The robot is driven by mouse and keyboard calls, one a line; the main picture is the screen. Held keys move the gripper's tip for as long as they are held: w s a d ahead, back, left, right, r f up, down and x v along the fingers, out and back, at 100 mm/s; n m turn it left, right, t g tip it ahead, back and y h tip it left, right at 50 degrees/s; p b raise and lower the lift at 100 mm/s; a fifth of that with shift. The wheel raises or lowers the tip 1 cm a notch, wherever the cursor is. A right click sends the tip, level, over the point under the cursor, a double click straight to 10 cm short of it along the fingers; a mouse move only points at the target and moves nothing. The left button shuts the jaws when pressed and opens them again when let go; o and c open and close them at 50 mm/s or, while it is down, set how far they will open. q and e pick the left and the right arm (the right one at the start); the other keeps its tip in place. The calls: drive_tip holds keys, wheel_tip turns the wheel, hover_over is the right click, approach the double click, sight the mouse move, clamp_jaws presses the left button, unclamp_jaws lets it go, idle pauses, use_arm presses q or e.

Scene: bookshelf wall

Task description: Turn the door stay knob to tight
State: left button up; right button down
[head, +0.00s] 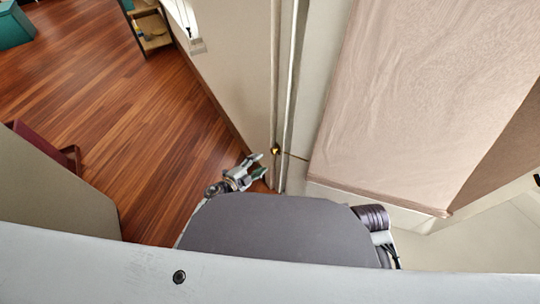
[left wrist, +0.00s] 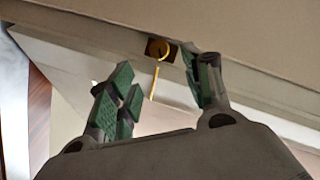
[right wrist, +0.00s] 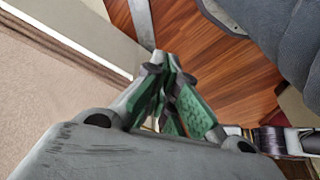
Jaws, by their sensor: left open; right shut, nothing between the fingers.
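The door stay knob (head: 275,150) is a small brass-yellow piece on the edge of the pale door or frame in the head view. In the left wrist view the knob (left wrist: 162,50) sits on a dark plate, with a thin yellow rod (left wrist: 154,83) hanging from it. My left gripper (head: 262,165) is open just below the knob in the head view. In the left wrist view its green-padded fingers (left wrist: 160,85) are spread, the knob beyond and between their tips, apart from them as far as I can tell. My right gripper (right wrist: 168,65) is shut and empty, away from the knob.
A pale wall panel (head: 235,70) runs up beside the knob on the left. A large beige padded panel (head: 410,90) is on the right. The wood floor (head: 120,120) is open at left. A shelf (head: 152,30) stands at the back and a dark red chair (head: 45,145) at far left.

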sight(272, 152)
use_arm(q)
drive_tip(key=b+x, duration=0.1)
drive_tip(key=x, duration=0.4)
drive_tip(key=shift+w+d+f+b, duration=0.15)
drive_tip(key=shift+w+b, duration=0.1)
drive_tip(key=shift+b, duration=0.15)
drive_tip(key=shift+w+d, duration=0.2)
drive_tip(key=shift+w, duration=0.15)
drive_tip(key=shift+w+d+f, duration=0.15)
drive_tip(key=shift+w+d, duration=0.05)
drive_tip(key=shift+w, duration=0.05)
drive_tip(key=shift+w+d+f+b, duration=0.1)
drive_tip(key=shift+w+d+b, duration=0.25)
drive_tip(key=shift+w+b, duration=0.2)
use_arm(e)
drive_tip(key=shift+w+a+f+t+y, duration=0.1)
drive_tip(key=shift+a+f+t+y, duration=0.35)
drive_tip(key=shift+a, duration=0.25)
use_arm(q)
drive_tip(key=c, duration=1)
use_arm(e)
drive_tip(key=shift+w+f, duration=0.1)
drive_tip(key=shift+f, duration=0.1)
